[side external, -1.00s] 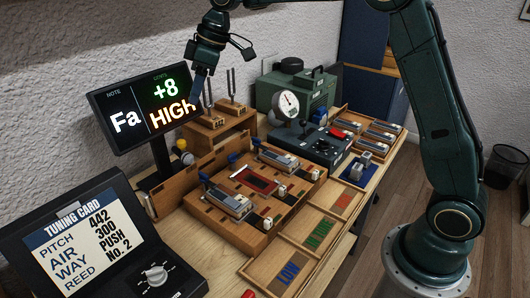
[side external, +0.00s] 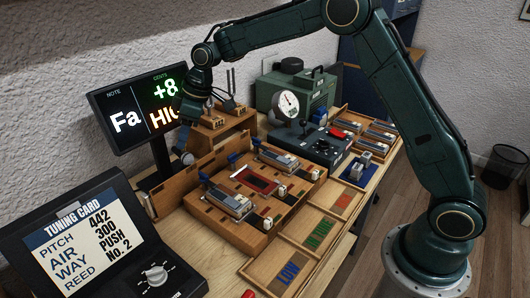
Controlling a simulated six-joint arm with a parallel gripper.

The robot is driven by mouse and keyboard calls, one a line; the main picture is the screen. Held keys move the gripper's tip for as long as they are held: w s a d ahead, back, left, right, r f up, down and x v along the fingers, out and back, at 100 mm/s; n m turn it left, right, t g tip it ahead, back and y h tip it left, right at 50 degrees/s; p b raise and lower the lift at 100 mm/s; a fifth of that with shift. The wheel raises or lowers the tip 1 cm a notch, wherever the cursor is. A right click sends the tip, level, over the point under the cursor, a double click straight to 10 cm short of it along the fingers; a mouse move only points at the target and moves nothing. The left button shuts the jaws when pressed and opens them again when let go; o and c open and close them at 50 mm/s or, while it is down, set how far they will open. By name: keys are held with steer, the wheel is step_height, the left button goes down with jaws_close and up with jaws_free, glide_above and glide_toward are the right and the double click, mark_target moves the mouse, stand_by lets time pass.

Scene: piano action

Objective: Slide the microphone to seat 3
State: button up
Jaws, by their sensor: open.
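The microphone (side external: 187,158) shows as a small grey rounded head at the back of the wooden reed block (side external: 225,222), just right of the display's post. Its lower part is hidden behind the block's upright back board (side external: 200,165). My gripper (side external: 184,138) points down just above the microphone, in front of the display's right edge. It is open; its fingers are dark and small, and I cannot tell whether they touch the microphone or straddle it. The block has several positions with reed pieces and blue clips; no seat number is legible, so I cannot tell which is seat 3.
The display (side external: 135,105) reads Fa, +8, with my gripper covering part of it. Tuning forks (side external: 230,85) stand on wooden boxes close right of my gripper. A gauge (side external: 290,103), a green machine (side external: 305,90) and trays (side external: 320,230) lie further right. A tuning card screen (side external: 75,235) stands front left.

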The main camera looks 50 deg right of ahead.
steer(key=shift+w+a+f, duration=0.1)
steer(key=shift+a+f, duration=0.05)
steer(key=shift+f, duration=0.35)
jaws_close()
steer(key=d, duration=2.1)
steer(key=shift+d, duration=0.4)
steer(key=shift+c, duration=1.3)
jaws_free()
steer(key=shift+o, duration=1.3)
